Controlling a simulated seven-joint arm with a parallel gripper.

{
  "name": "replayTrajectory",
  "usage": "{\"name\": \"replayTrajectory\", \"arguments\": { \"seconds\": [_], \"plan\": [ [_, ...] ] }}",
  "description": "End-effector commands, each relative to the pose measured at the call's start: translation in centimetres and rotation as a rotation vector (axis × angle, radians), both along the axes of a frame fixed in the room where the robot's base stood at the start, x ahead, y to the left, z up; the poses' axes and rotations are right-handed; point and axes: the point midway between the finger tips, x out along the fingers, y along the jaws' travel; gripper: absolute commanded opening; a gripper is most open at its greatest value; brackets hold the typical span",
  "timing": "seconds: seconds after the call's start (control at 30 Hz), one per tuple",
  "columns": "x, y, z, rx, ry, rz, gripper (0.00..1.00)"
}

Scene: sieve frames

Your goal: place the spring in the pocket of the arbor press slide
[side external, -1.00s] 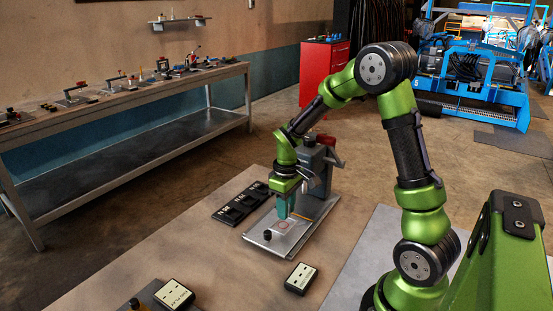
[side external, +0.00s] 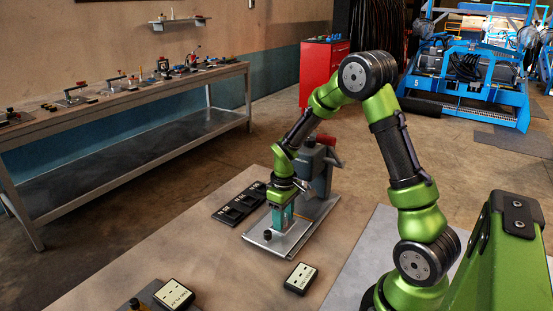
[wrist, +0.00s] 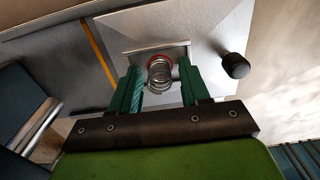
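The spring (wrist: 159,76), a small metal coil, shows in the wrist view between the two green fingers of my gripper (wrist: 160,82). Gaps show on both sides of the coil, so the fingers look open around it. A reddish ring, the pocket (wrist: 161,56), shows at the spring's far end; I cannot tell how deep the spring sits. The slide (wrist: 155,47) is a pale plate around it. In the side view my gripper (side external: 281,224) is low over the slide of the arbor press (side external: 318,170), and its fingers hide the spring and pocket.
A black tray (side external: 238,206) lies left of the press. A black-and-white box (side external: 301,278) is in front. Bare tabletop (side external: 215,255) lies between them.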

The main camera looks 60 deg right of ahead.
Motion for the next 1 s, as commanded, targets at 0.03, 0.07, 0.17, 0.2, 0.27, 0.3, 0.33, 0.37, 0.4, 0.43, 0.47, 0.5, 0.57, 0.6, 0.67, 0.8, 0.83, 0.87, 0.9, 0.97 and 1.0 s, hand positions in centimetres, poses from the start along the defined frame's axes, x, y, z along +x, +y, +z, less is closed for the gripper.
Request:
{"name": "replayTrajectory", "arguments": {
  "seconds": [0.03,0.07,0.17,0.2,0.27,0.3,0.33,0.37,0.4,0.43,0.47,0.5,0.57,0.6,0.67,0.8,0.83,0.87,0.9,0.97,1.0],
  "plan": [
    [0.0,0.0,0.0,0.000,0.000,0.000,0.52],
    [0.0,0.0,0.0,0.000,0.000,0.000,0.52],
    [0.0,0.0,0.1,0.000,0.000,0.000,0.52],
    [0.0,0.0,0.2,0.000,0.000,0.000,0.52],
    [0.0,0.0,0.7,-0.001,-0.001,0.000,0.52],
    [0.1,0.0,1.1,-0.002,-0.003,0.001,0.52],
    [0.1,0.0,1.6,-0.002,-0.004,0.000,0.52],
    [0.1,0.0,2.1,-0.002,-0.004,0.000,0.52],
    [0.1,0.0,2.8,-0.002,-0.005,-0.001,0.52],
    [0.1,0.0,3.5,-0.002,-0.006,-0.001,0.52],
    [0.1,0.0,4.1,-0.002,-0.006,0.000,0.52],
    [0.1,0.0,5.0,-0.003,-0.006,0.001,0.52],
    [0.1,0.0,6.4,-0.002,-0.007,-0.001,0.52],
    [0.1,0.0,7.3,-0.003,-0.006,0.000,0.52],
    [0.1,0.0,8.5,-0.002,-0.005,0.000,0.52],
    [0.1,0.0,10.8,-0.001,-0.004,0.000,0.52],
    [0.1,0.0,11.1,-0.002,-0.004,0.000,0.52],
    [0.0,0.0,11.4,-0.001,-0.002,0.000,0.52],
    [0.0,0.0,11.7,-0.001,-0.001,0.000,0.52],
    [0.0,0.1,12.2,-0.001,-0.003,-0.001,0.52],
    [-0.1,0.3,12.6,-0.001,-0.011,-0.004,0.52]
  ]
}}
